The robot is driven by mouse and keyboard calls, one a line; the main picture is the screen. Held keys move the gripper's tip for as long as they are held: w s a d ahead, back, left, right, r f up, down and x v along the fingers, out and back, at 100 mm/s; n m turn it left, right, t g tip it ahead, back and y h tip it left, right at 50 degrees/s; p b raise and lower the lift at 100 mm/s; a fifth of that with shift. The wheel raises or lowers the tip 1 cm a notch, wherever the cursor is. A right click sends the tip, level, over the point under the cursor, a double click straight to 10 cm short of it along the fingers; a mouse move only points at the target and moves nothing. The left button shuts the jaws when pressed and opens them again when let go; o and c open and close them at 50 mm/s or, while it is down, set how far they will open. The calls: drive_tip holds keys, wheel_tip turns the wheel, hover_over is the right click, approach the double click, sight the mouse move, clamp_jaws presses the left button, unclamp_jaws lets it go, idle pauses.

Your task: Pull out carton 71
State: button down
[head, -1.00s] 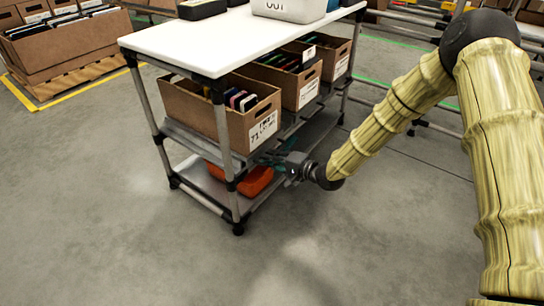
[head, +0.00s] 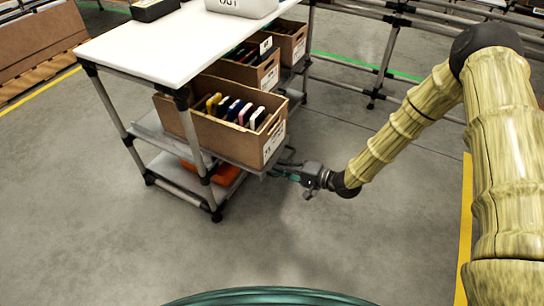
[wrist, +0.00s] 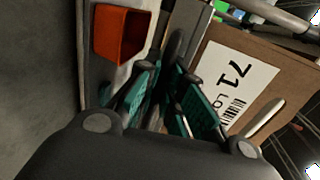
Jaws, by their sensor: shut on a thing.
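Carton 71 (head: 222,134) is a brown open box with several upright coloured items in it. It is on the middle level of the cart, its near end sticking out past the corner post. Its white label (head: 273,141) faces right; the wrist view shows the label reading 71 (wrist: 229,77), turned sideways. My gripper (head: 282,171) is low at the carton's protruding end. In the wrist view its teal fingers (wrist: 168,85) are closed at the carton's lower edge, one in front of the labelled face. The exact contact is partly hidden.
The cart has a white top (head: 160,42) and grey corner posts. Two more brown cartons (head: 245,72) stand behind carton 71. An orange bin (head: 222,175) is on the lower shelf. Clear grey floor lies in front of and to the right of the cart.

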drive_tip(key=f+p+v, duration=0.1)
drive_tip(key=p+v, duration=0.1)
drive_tip(key=v, duration=0.4)
drive_tip(key=f+p+v, duration=0.2)
drive_tip(key=p+v, duration=0.1)
drive_tip(key=v, duration=0.4)
drive_tip(key=shift+s+d, duration=0.25)
drive_tip(key=shift+d, duration=0.3)
drive_tip(key=shift+r, duration=0.1)
drive_tip(key=c, duration=1.5)
unclamp_jaws()
drive_tip(key=v, duration=1.2)
